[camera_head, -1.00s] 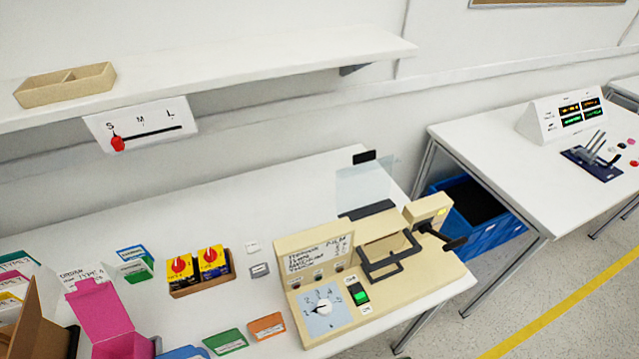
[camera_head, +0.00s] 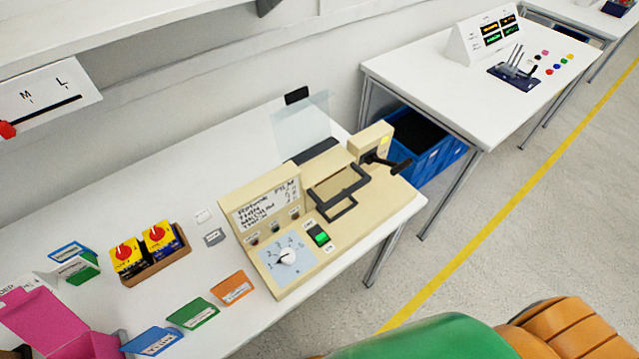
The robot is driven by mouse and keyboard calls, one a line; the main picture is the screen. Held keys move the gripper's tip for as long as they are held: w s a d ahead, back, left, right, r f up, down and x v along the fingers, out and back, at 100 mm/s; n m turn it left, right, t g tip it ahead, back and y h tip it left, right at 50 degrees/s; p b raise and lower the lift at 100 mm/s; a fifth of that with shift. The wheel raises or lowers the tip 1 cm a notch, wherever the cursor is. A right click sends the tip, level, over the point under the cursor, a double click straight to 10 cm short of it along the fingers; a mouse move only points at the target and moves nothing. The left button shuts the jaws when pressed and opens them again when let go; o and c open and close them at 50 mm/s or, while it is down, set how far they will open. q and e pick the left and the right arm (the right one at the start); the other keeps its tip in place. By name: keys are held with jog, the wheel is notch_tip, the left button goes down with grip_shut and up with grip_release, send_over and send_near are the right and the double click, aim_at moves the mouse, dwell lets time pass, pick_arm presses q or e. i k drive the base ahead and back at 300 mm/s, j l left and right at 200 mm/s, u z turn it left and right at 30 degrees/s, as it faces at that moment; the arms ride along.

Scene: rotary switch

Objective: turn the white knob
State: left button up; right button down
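The white knob (camera_head: 287,257) sits on a light blue dial plate with numbers around it (camera_head: 272,267), on the front left part of a beige machine (camera_head: 375,221). The machine stands near the right end of the white table. Nothing touches the knob. An orange and green part of my own body shows at the bottom right, clear of the machine. Neither gripper's fingers show in the view.
A green lit switch (camera_head: 320,238) is right of the dial. Colored cards (camera_head: 193,312) and a pink box (camera_head: 47,322) lie along the front. A blue crate (camera_head: 436,150) stands beyond the table's right end.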

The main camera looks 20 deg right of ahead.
aim_at(288, 257)
jog(key=k+j+u, duration=0.1)
jog(key=k+j, duration=0.25)
jog(key=k, duration=0.2)
jog(key=k+j, duration=0.4)
jog(key=k+l+u, duration=0.05)
jog(key=k, duration=0.1)
